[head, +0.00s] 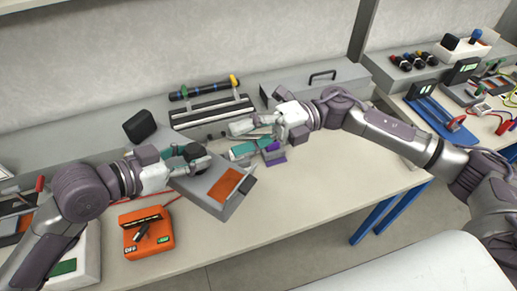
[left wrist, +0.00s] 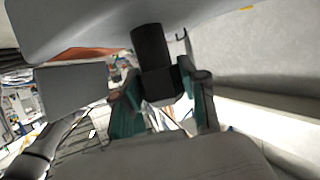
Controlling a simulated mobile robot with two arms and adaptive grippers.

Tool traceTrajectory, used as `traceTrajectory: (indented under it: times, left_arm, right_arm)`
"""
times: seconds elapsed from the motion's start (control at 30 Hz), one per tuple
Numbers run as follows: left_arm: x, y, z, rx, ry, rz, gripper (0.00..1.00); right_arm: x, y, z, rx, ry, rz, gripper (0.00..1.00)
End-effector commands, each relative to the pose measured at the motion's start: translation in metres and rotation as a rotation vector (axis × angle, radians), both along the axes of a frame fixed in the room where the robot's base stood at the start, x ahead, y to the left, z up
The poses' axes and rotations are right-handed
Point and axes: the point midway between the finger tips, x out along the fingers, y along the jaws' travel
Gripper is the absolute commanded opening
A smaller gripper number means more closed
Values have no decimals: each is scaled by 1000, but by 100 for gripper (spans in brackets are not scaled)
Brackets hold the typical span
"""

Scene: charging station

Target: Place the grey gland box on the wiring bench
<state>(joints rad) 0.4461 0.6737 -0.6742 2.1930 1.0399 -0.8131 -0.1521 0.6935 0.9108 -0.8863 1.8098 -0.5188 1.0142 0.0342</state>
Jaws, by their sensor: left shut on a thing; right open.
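The grey gland box (head: 207,192), with an orange patch (head: 226,184) on its face, is tilted over the pale bench top (head: 325,190). My left gripper (head: 200,162) is shut on a black cylindrical part of it. In the left wrist view, this black part (left wrist: 152,50) is between the teal fingers (left wrist: 160,100), and the grey body (left wrist: 75,88) fills the upper left. I cannot tell whether the box touches the bench. My right gripper (head: 245,140) is open beyond the box, above or beside small purple and teal parts.
An orange device (head: 147,235) marked OFF sits at the front left. A black block (head: 140,127) and a grey rack (head: 208,115) with rods stand at the back. A grey case (head: 310,84) with a handle is behind my right arm. The front right bench top is clear.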

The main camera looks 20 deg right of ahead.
Motion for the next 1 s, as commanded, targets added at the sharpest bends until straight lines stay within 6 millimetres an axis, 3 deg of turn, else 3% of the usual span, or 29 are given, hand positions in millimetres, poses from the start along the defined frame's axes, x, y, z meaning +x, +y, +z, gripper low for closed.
traceTrajectory:
  times: [0.03, 0.1, 0.2, 0.33, 0.5, 0.6, 0.83, 1.0]
  left_arm:
    - [0, 0, 1, -2, -3, 0, 0]
    - [0, 0, 1, -2, -3, 0, 0]
    - [0, 0, 1, -2, -3, 0, 0]
    - [0, 0, 1, -2, -3, 0, 0]
    - [0, 0, 1, -2, -3, 0, 0]
    - [0, 0, 1, -2, -3, 0, 0]
    - [0, 0, 1, -2, -3, 0, 0]
    - [0, 0, 1, -2, -3, 0, 0]
  right_arm:
    - [-20, 14, 19, -31, -174, 112, 55]
    - [-48, 27, 29, -82, -411, 264, 55]
    - [-80, 36, 35, -163, -746, 482, 55]
    - [-103, 33, 34, -287, -1166, 764, 55]
    - [-103, 16, 36, -476, -1617, 1100, 55]
    - [-95, 7, 42, -579, -1798, 1249, 55]
    - [-83, -3, 53, -712, -1979, 1414, 55]
    - [-80, -2, 40, -721, -1987, 1428, 55]
